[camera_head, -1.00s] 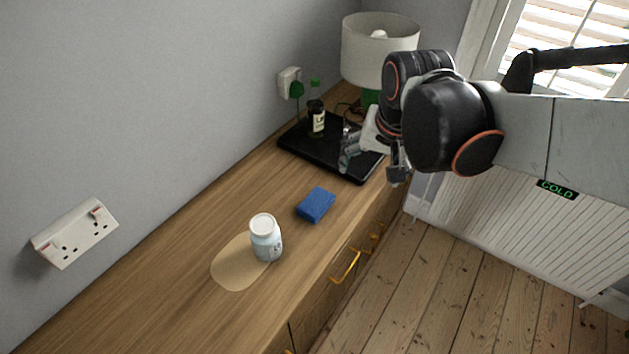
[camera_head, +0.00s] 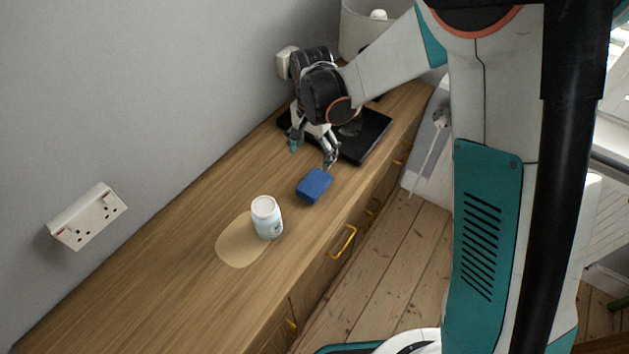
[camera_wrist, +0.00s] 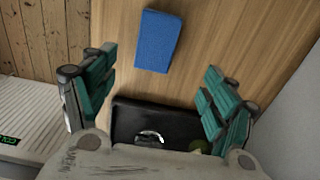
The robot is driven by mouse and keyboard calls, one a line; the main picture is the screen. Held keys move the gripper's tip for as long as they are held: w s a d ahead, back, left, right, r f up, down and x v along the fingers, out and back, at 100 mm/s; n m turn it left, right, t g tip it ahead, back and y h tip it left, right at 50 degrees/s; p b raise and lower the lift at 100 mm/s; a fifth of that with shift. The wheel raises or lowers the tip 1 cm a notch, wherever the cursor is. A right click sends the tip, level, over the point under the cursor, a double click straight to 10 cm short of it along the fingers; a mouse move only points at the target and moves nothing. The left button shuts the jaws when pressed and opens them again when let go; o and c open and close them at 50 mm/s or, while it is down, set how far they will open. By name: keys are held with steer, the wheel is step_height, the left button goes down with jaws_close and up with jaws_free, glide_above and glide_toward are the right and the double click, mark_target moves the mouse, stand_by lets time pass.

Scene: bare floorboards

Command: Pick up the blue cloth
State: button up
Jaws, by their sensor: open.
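In the wrist view my gripper (camera_wrist: 158,82) shows two spread teal-padded fingers. The cloth is apart from both fingers.
A white jar (camera_head: 266,218) stands by a pale puddle-like patch (camera_head: 236,243) in front of the cloth. A flat black slab (camera_head: 366,137) lies behind, partly hidden by my arm. A lampshade (camera_head: 362,30) stands at the back. A wall socket (camera_head: 88,217) is at left.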

steer(key=b, duration=0.2)
glide_above(315, 181)
steer(key=f, duration=0.7)
steer(key=shift+a+f, duration=0.1)
steer(key=shift+a, duration=0.25)
steer(key=f, duration=0.1)
steer(key=f+b, duration=0.1)
steer(key=f, duration=0.1)
steer(key=f+b, duration=0.1)
steer(key=f, duration=0.1)
steer(key=shift+d+f, duration=0.1)
steer(key=shift+d, duration=0.15)
steer(key=c, duration=1.1)
